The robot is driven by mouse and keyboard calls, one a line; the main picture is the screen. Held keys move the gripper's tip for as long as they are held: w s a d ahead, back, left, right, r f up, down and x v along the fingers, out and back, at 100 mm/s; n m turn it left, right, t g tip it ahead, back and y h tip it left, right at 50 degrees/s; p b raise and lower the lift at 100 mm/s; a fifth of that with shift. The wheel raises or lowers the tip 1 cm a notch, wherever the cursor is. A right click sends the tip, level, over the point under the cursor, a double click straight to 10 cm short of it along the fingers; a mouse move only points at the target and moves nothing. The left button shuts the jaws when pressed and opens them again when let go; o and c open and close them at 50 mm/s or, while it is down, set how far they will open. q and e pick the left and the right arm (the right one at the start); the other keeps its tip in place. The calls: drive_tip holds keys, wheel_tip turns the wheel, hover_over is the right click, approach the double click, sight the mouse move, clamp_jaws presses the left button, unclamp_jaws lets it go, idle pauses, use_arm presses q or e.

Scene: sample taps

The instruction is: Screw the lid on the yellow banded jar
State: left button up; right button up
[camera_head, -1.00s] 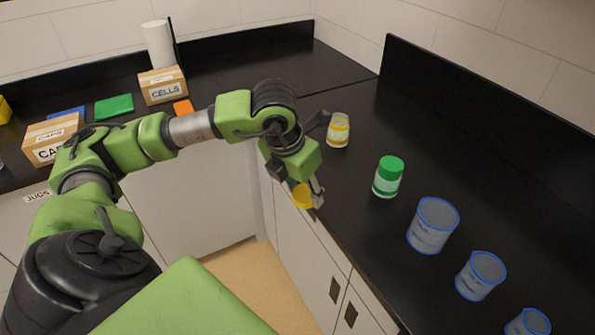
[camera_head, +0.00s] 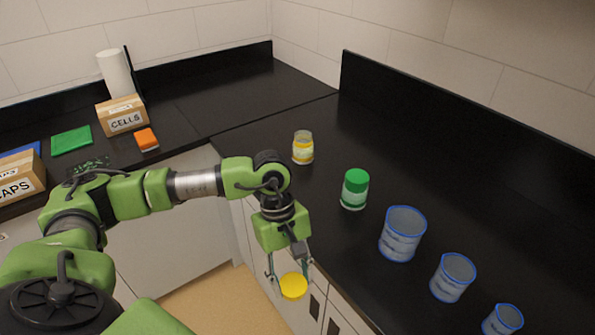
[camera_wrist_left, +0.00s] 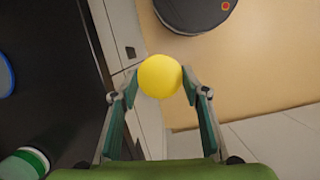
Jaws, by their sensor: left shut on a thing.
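The yellow banded jar (camera_head: 303,148) stands upright on the black counter, with no lid visible on its top. My left gripper (camera_head: 290,279) is shut on a round yellow lid (camera_head: 293,286), held in front of the counter's edge, over the floor and drawers. The jar is up and slightly right of the gripper in the head view. In the left wrist view the lid (camera_wrist_left: 160,76) sits between the two fingertips (camera_wrist_left: 160,84). The jar is not in the wrist view. My right gripper is not in view.
A green-lidded jar (camera_head: 354,189) stands near the yellow banded jar. Several blue-rimmed beakers (camera_head: 402,234) line the counter to the right. The CELLS box (camera_head: 122,115), an orange block (camera_head: 146,139) and a green mat (camera_head: 71,139) are at left. The counter's far corner is clear.

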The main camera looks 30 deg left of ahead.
use_arm(q)
drive_tip(key=s+d+f+m+g+y, duration=0.1)
drive_tip(key=s+d+f+m+y, duration=0.1)
drive_tip(key=m, duration=0.9)
drive_tip(key=shift+s+d+f+m+g+y, duration=0.35)
drive_tip(key=shift+s+d+f, duration=0.6)
drive_tip(key=shift+s, duration=0.6)
